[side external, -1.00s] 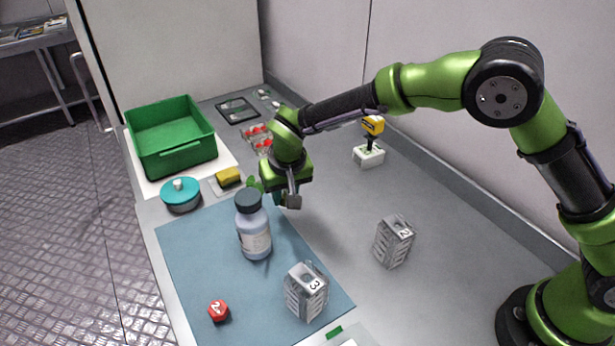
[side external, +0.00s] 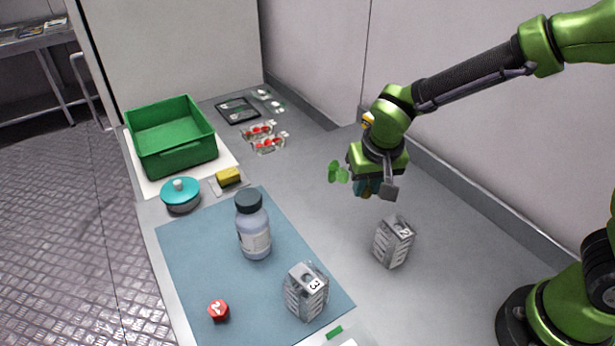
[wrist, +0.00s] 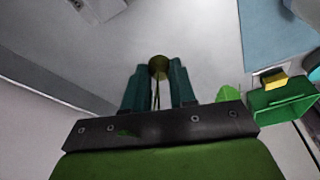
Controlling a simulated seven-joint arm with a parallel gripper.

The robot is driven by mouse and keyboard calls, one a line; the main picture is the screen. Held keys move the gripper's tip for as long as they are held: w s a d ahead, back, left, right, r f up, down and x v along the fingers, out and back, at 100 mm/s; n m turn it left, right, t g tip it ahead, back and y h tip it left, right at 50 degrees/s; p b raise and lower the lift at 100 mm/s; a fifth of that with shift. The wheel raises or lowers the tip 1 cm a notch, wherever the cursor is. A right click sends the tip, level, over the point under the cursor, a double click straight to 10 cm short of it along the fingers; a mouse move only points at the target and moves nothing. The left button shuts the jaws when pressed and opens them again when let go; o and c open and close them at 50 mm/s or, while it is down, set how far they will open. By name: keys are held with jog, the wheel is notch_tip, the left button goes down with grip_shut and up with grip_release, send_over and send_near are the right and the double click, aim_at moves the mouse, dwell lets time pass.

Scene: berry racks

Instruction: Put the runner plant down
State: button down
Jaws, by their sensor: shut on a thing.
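The runner plant shows green leaves (side external: 338,172) sticking out to the left of my gripper (side external: 368,188) in the side view. My gripper is shut on the plant and holds it above the bare grey worktop, behind the grey block marked 2 (side external: 393,242). In the wrist view a round brownish end of the plant (wrist: 158,66) sits between the two dark teal fingers, with a leaf (wrist: 230,94) to the right. Most of its middle is hidden by the fingers.
A grey block marked 3 (side external: 306,291), a bottle (side external: 254,236) and a red piece (side external: 218,311) stand on the blue mat (side external: 195,260). A green bin (side external: 172,160), teal-lidded pot (side external: 181,195) and red berry racks (side external: 267,139) lie farther back.

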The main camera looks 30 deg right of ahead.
aim_at(370, 193)
jog(key=f, duration=0.4)
jog(key=shift+s+d+f, duration=0.1)
jog(key=shift+d+f, duration=0.15)
jog(key=shift+f, duration=2.45)
jog(key=c, duration=0.9)
grip_release()
jog(key=shift+f, duration=0.15)
jog(key=v, duration=1.2)
jog(key=s+d+r+t+y, duration=0.1)
jog(key=s+d+r, duration=0.1)
jog(key=s+r, duration=0.1)
jog(key=s+d+r+t+y, duration=0.1)
jog(key=s+d+r, duration=0.2)
jog(key=s+r, duration=0.1)
jog(key=s+d+r+t+y, duration=0.1)
jog(key=s+d+r+t, duration=0.1)
jog(key=s+d+r, duration=0.1)
jog(key=shift+v, duration=1.3)
